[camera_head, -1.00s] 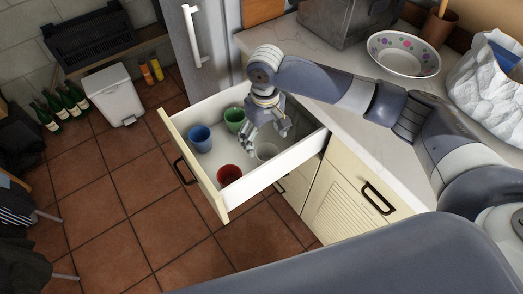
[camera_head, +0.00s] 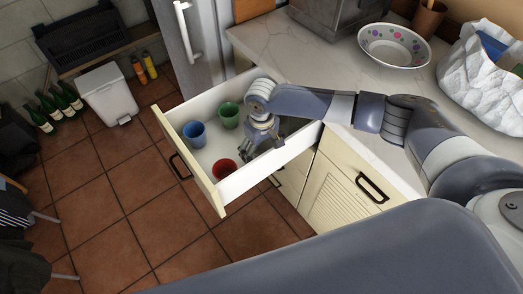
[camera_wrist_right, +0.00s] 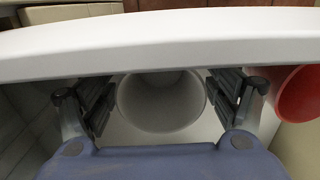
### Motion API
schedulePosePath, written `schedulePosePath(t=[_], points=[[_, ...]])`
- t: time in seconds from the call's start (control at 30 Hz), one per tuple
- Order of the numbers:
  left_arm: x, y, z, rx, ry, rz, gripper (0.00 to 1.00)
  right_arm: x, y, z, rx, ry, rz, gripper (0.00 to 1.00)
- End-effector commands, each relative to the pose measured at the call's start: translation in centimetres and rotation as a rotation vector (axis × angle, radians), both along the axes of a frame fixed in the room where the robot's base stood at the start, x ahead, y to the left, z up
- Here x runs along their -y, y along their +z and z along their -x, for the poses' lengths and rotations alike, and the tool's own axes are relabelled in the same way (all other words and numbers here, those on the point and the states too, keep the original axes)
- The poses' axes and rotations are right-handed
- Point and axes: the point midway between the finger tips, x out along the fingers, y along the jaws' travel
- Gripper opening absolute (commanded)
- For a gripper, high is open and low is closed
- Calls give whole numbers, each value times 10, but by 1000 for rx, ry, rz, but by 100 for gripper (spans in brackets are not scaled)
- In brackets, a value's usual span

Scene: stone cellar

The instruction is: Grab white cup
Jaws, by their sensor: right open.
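The white cup (camera_wrist_right: 160,112) stands in the open drawer (camera_head: 183,106); in the right wrist view I look into its round mouth. My right gripper (camera_head: 258,146) is open over the drawer, with one finger on each side of the cup. Small gaps seem to show between fingers and cup. In the head view the gripper hides the cup. A red cup (camera_head: 224,169) stands close by in the drawer and shows at the right edge of the right wrist view (camera_wrist_right: 300,96). My left gripper is not in view.
A blue cup (camera_head: 195,134) and a green cup (camera_head: 229,115) also stand in the drawer. The drawer's white side wall (camera_wrist_right: 160,45) runs close to the gripper. A dotted bowl (camera_head: 394,46) and a white bag (camera_head: 482,85) sit on the countertop (camera_head: 306,57).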

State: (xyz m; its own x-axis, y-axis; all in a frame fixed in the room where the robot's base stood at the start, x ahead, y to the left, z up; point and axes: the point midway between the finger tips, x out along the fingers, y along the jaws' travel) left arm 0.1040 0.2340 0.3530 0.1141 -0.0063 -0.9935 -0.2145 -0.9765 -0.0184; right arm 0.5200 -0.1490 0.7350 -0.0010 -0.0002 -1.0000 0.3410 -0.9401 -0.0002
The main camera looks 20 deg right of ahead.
Motion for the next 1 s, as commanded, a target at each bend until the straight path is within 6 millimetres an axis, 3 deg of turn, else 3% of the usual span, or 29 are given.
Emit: schedulePosePath(t=[0.17,0.4,0.8,1.0], points=[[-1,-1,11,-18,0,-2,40,0,0,0,0,1,0,81],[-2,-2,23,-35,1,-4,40,0,0,0,0,1,0,29],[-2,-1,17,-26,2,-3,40,0,2,0,0,1,0,28],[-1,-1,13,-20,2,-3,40,0,28,-1,2,2,-2,28]])
